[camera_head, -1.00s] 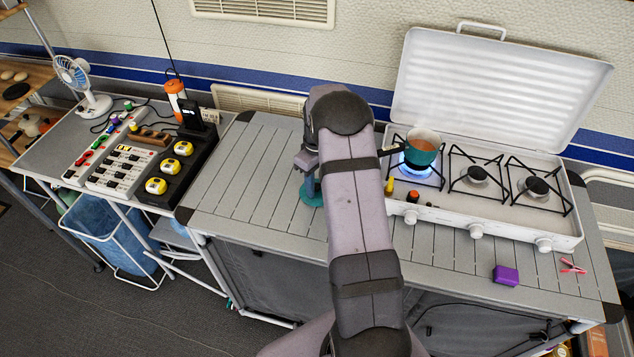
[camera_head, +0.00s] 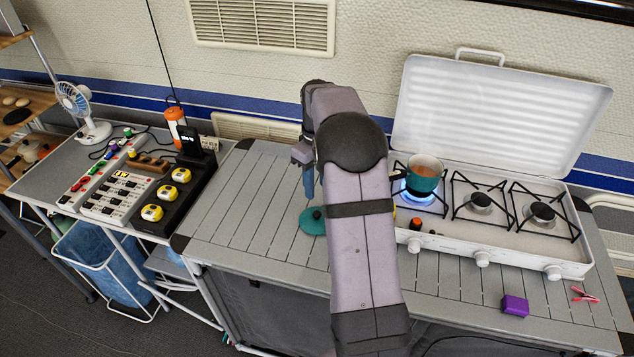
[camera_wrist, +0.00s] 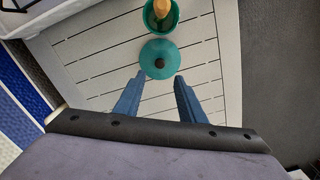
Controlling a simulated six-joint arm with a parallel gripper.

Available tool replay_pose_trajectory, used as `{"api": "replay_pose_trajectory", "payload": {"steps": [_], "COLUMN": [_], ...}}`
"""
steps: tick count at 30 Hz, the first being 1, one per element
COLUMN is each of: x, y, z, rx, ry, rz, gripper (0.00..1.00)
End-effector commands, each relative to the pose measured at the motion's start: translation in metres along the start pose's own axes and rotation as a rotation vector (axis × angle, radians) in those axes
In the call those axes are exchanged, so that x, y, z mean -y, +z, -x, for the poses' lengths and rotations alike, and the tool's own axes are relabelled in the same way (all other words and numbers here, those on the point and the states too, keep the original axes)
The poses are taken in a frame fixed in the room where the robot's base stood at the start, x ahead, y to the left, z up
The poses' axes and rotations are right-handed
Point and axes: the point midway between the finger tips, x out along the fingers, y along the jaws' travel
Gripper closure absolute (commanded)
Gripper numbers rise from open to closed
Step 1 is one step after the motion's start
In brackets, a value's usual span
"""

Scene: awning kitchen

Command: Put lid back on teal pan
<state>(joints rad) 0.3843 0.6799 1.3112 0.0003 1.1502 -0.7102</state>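The teal pan (camera_head: 425,181) sits on the left burner of the stove, uncovered, with orange-brown contents and a blue flame beneath. The round teal lid (camera_head: 313,221) with a dark knob lies flat on the slatted table, left of the stove. It also shows in the wrist view (camera_wrist: 160,52), ahead of my fingertips. My gripper (camera_wrist: 159,76) is open and empty, its two blue fingers on either side of the line to the knob. In the head view my gripper (camera_head: 308,195) is above the lid's far side; only part of it shows.
A teal container (camera_wrist: 162,25) with a yellowish item inside stands beyond the lid in the wrist view; my arm hides it in the head view. A purple block (camera_head: 515,306) lies at front right. The table left of the lid is clear.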

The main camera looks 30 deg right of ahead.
Motion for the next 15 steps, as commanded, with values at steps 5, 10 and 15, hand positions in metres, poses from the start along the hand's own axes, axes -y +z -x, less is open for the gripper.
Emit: {"api": "replay_pose_trajectory", "payload": {"steps": [5,10,15], "x": [0.0,0.0,0.004], "y": [0.0,0.0,0.0], "z": [0.011,0.014,0.014], "rx": [-0.001,0.0,0.0], "ry": [0.001,0.0,0.0], "rz": [0.0,0.0,-0.003], "gripper": [0.64,0.64,0.64]}}
